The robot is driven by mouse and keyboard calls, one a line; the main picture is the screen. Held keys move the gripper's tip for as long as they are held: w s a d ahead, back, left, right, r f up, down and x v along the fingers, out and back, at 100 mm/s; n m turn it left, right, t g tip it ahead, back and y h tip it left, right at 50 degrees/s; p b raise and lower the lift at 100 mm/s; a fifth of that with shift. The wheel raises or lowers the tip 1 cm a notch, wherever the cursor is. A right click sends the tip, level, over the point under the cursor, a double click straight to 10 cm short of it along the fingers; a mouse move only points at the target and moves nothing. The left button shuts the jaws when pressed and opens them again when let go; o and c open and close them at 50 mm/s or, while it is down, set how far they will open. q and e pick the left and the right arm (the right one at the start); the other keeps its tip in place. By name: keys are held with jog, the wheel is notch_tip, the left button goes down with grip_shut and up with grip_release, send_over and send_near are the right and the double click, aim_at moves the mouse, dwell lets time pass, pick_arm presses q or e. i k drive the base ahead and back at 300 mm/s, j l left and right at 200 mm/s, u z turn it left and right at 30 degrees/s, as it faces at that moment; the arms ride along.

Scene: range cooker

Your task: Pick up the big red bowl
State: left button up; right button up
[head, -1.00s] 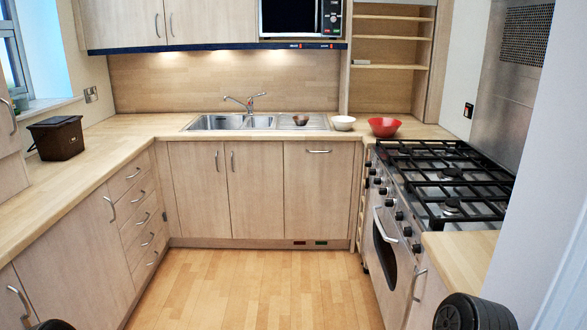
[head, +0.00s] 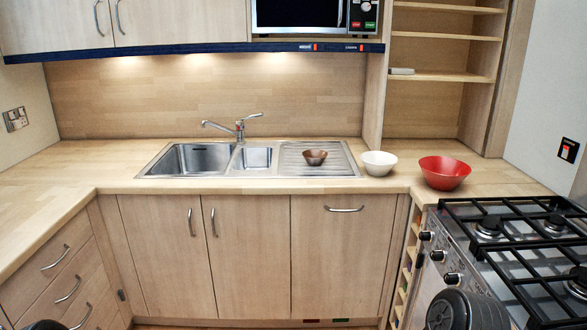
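The big red bowl (head: 444,173) stands upright on the wooden counter, in the right part of the head view, just behind the left end of the cooker. It looks empty and nothing covers it. Neither gripper shows in the head view. Only dark rounded parts of my own arms show at the bottom edge, well below and in front of the bowl.
A white bowl (head: 379,163) stands left of the red one, and a small brown bowl (head: 315,157) sits on the sink's drainboard (head: 290,163). The range cooker (head: 500,250) with black grates is at the right. Open shelves (head: 440,75) rise behind the bowl.

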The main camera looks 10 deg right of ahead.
aim_at(443, 176)
jog(key=i, duration=2.35)
jog(key=i+z, duration=0.15)
jog(key=z, duration=3.1)
